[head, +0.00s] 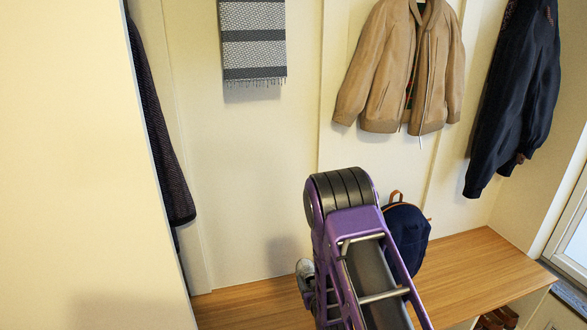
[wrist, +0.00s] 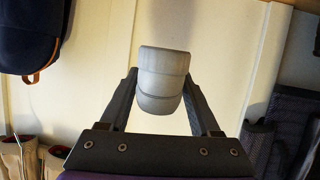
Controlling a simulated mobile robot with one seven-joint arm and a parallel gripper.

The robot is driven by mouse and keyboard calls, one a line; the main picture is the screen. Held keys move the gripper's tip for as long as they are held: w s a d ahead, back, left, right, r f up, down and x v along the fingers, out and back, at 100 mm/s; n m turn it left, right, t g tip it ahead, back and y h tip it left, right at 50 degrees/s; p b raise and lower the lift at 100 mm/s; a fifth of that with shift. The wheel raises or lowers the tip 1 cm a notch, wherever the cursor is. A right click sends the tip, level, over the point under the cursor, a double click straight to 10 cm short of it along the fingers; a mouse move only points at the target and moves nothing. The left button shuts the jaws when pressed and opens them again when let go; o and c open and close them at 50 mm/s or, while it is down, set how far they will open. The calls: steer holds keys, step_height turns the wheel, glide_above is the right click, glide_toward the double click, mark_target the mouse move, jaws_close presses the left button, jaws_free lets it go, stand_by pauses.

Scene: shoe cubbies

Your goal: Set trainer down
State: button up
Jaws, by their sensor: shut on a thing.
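The trainer (head: 304,270) is a grey and white shoe that shows in the head view just left of my arm, partly hidden by it. In the wrist view one rounded pale grey end of the trainer (wrist: 161,95) sits between the two dark fingers of my gripper (wrist: 161,76), which is shut on it. The wooden bench top (head: 250,302) lies below the trainer in the head view. I cannot tell whether the trainer touches it. My fingers are hidden behind my arm in the head view.
A dark blue backpack (head: 408,238) stands on the bench right of my arm. Bench to its right is clear. A tan jacket (head: 400,65), dark jacket (head: 515,90) and striped scarf (head: 253,40) hang behind. A cream panel (head: 80,160) borders the left. Shoes (head: 500,318) sit below.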

steer(key=s+d+r+m+h+p, duration=0.1)
steer(key=s+d+r, duration=0.2)
steer(key=r, duration=0.5)
steer(key=s+d+r+m+h+p, duration=0.1)
steer(key=s+d+r, duration=0.2)
steer(key=d+r, duration=0.3)
steer(key=shift+s+r+h, duration=0.2)
steer(key=shift+r+h, duration=0.1)
steer(key=shift+r, duration=0.6)
steer(key=shift+f, duration=0.1)
